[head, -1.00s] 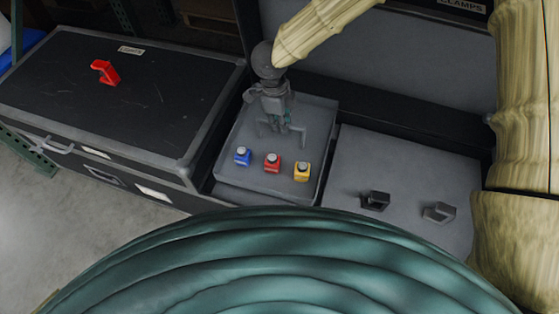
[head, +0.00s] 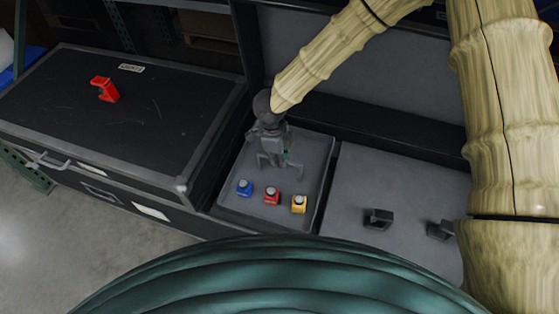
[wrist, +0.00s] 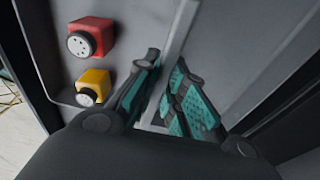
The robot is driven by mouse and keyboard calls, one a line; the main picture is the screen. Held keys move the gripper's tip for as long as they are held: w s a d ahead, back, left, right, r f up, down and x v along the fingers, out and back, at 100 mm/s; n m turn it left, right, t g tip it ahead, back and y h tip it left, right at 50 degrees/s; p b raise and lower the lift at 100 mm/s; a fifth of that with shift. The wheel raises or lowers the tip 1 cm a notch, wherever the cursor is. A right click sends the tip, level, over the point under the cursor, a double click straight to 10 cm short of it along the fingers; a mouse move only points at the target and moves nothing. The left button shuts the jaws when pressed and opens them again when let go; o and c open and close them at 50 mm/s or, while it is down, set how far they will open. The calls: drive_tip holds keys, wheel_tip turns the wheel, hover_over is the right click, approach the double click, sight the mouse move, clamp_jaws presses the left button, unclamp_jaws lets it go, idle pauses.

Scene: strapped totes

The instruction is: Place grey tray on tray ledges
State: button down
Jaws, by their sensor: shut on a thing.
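The grey tray (head: 311,160) sits within the left opening of the black case and looks roughly level. It carries a blue bottle (head: 244,188), a red bottle (head: 271,195) and a yellow bottle (head: 299,204), all upright along its near side. My gripper (head: 277,160) is above the tray's middle, shut on its upright handle. In the wrist view, my gripper (wrist: 165,88) has its teal-padded fingers on both sides of the handle bar (wrist: 182,45). The tray ledges are hidden beneath the tray, so I cannot tell whether it touches them.
A grey foam panel (head: 400,180) with two dark clamps (head: 378,218) lies right of the tray. The raised lid (head: 360,75) stands behind. A closed black case (head: 110,130) with a red clamp (head: 104,89) on top stands left, close to the tray.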

drive_tip(key=shift+f, duration=0.3)
drive_tip(key=c, duration=1.5)
unclamp_jaws()
drive_tip(key=shift+f, duration=0.1)
wheel_tip(320, 180, up, 12)
drive_tip(key=a+p, duration=0.1)
drive_tip(key=p, duration=0.1)
drive_tip(key=shift+w+a, duration=0.2)
drive_tip(key=shift+w, duration=0.05)
